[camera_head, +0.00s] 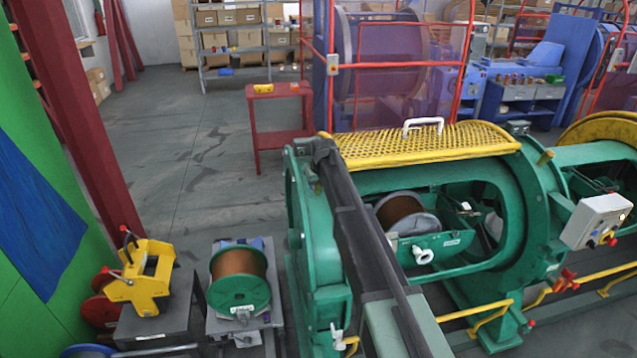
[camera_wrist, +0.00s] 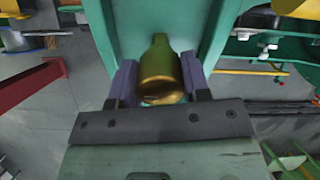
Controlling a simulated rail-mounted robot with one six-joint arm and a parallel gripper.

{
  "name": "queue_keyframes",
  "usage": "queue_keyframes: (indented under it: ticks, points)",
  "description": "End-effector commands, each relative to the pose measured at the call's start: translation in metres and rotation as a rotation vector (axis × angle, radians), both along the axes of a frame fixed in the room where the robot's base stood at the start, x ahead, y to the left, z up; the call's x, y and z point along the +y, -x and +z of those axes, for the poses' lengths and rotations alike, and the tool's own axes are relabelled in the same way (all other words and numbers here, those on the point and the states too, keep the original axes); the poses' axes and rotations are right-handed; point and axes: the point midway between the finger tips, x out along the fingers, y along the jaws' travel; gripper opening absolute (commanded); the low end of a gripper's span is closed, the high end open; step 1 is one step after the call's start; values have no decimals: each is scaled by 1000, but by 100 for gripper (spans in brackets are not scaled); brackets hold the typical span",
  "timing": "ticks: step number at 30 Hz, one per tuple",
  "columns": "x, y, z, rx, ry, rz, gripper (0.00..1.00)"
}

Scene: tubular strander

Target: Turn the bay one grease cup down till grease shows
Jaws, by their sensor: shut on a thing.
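A brass grease cup (camera_wrist: 158,68) stands against the green machine housing (camera_wrist: 205,25) in the wrist view. My gripper (camera_wrist: 159,80) is shut on the cup, one dark jaw on each side of it. Whether grease shows around the cup is too unclear to tell. In the head view my arm reaches to the top of the near green end ring (camera_head: 298,215), and the held cup is hidden there.
A yellow mesh guard (camera_head: 425,146) with a white handle covers the machine top beside my arm. A copper spool (camera_head: 400,213) lies in the open bay. A green-flanged spool (camera_head: 239,280) and a yellow fixture (camera_head: 145,277) stand at left.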

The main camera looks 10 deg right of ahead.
Motion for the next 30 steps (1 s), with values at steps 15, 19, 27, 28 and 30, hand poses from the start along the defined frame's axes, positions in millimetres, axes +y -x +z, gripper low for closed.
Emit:
queue_keyframes:
  ticks: [15,19,27,28,30]
  points:
    - [-1,0,0,1,-53,-109,20]
    - [-1,0,0,1,-53,-109,20]
    - [-1,0,0,1,-52,-108,60]
    - [-1,0,0,1,-52,-108,65]
    - [-1,0,0,1,-52,-108,69]
